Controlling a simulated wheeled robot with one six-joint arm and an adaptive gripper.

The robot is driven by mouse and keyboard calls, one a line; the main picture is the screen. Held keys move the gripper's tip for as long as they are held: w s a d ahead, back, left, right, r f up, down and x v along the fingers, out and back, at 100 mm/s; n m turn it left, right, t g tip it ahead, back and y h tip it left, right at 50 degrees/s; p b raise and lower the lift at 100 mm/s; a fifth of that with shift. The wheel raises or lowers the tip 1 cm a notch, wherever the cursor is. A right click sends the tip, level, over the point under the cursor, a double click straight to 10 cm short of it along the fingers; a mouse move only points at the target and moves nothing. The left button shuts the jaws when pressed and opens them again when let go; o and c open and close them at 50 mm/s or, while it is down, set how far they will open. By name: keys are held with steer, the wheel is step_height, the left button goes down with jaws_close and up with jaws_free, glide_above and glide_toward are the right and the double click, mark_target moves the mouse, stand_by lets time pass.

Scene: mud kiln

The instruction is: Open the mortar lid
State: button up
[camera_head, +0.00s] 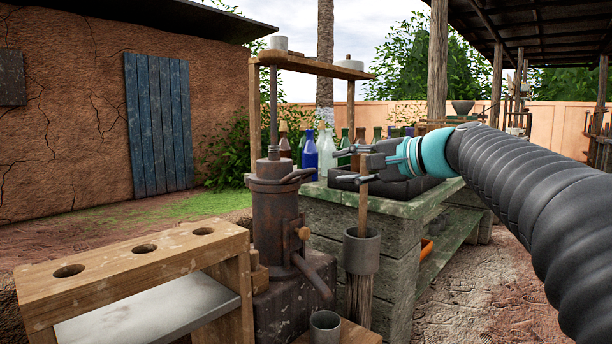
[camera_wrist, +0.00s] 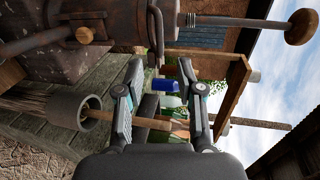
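I see no part plainly marked as the mortar lid. A rusty cylindrical vessel (camera_head: 277,222) stands at centre, with a domed top (camera_head: 275,168), an upright rod and a curved dark handle (camera_head: 298,176). It shows sideways at the upper left of the wrist view (camera_wrist: 80,55). A grey cup (camera_head: 361,252) on a post holds an upright wooden stick (camera_head: 363,208). My gripper (camera_wrist: 160,68) is open, its fingers spread. It is right of the vessel and apart from it. The stick crosses the space between the fingers in the wrist view; contact cannot be told.
Several bottles (camera_head: 309,150) stand behind my gripper on a stone counter (camera_head: 335,207). A wooden rack with holes (camera_head: 130,265) is at front left. A small metal cup (camera_head: 325,328) stands at front centre. A wooden frame (camera_head: 312,64) rises over the vessel. Open ground lies at right.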

mark_target(308, 172)
steer(key=x, duration=1.1)
steer(key=shift+a, duration=0.15)
jaws_close()
